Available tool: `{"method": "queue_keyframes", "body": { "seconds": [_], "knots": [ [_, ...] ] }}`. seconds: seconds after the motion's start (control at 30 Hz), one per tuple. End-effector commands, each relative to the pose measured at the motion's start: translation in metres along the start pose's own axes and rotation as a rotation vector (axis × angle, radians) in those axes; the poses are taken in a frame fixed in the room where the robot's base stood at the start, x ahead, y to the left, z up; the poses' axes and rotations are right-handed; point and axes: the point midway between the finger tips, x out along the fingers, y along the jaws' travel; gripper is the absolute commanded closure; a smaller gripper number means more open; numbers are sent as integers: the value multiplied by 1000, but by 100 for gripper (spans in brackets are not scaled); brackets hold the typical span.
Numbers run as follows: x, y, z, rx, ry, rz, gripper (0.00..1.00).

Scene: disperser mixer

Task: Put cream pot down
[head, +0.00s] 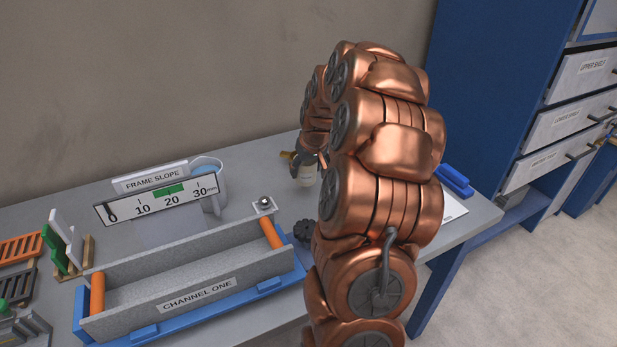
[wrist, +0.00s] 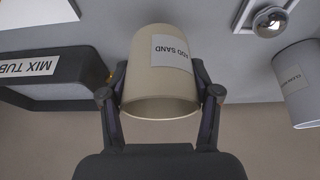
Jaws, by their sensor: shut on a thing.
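The cream pot (wrist: 160,60) carries an "ADD SAND" label that reads upside down in the wrist view. My gripper (wrist: 160,98) is shut on it, one finger on each side of its wall. In the head view a small part of the cream pot (head: 307,174) shows at the back of the bench (head: 262,160), beside my arm. My gripper (head: 306,163) is partly hidden there by the arm. I cannot tell whether the pot's base touches the bench.
A dark-framed "MIX TUB" (wrist: 40,82) and a grey labelled cup (wrist: 300,88) flank the pot in the wrist view. A metal ball (head: 265,202) on a small plate, the "CHANNEL ONE" trough (head: 190,270) and the slope gauge (head: 158,200) stand left of my arm.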

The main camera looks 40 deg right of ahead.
Motion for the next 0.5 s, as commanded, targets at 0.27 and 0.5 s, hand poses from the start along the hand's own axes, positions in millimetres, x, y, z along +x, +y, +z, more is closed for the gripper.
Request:
{"method": "queue_keyframes", "body": {
  "seconds": [0.27,0.5],
  "knots": [
    [21,0,9,1,-1,0,100],
    [46,2,19,2,0,1,100]
  ]
}}
